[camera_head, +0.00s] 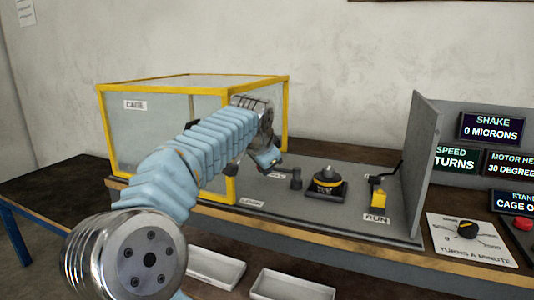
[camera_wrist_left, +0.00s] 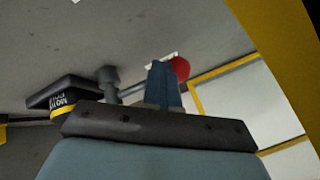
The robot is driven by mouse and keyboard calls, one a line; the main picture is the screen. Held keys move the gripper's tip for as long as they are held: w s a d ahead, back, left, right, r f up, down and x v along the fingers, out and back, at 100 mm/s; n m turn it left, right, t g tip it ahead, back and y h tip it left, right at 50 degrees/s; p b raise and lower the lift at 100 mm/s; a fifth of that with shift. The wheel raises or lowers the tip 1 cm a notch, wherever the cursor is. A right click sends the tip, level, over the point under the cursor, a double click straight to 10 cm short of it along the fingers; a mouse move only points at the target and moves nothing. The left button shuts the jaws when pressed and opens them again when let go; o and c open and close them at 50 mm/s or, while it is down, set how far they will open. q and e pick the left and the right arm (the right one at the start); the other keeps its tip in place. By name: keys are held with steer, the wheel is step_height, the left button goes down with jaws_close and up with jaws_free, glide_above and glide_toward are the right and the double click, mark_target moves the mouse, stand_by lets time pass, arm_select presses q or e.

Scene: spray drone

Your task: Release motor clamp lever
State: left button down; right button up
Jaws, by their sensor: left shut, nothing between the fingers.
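The motor (camera_head: 327,181) is a dark round body with a yellow band on a black square base; it also shows in the left wrist view (camera_wrist_left: 62,97). A grey post (camera_head: 296,181) stands beside it. In the left wrist view a thin lever rod (camera_wrist_left: 131,91) runs from the post (camera_wrist_left: 109,82) to a red knob (camera_wrist_left: 181,68). My left gripper (camera_head: 268,160) is shut and empty, left of the post. Its blue fingertips (camera_wrist_left: 162,82) overlap the rod near the knob; contact cannot be told. The knob is hidden in the head view. My right gripper is out of view.
A yellow-framed clear cage (camera_head: 155,135) stands at the left, close behind my left arm. Displays and a dial (camera_head: 467,230) are farther right. Two white trays (camera_head: 290,286) lie in front.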

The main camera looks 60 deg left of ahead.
arm_select(q)
steer(key=d+v, duration=0.1)
steer(key=v, duration=0.8)
steer(key=w+d+f+v, duration=0.1)
steer(key=d+v, duration=0.1)
steer(key=v, duration=0.7)
steer(key=shift+d, duration=0.45)
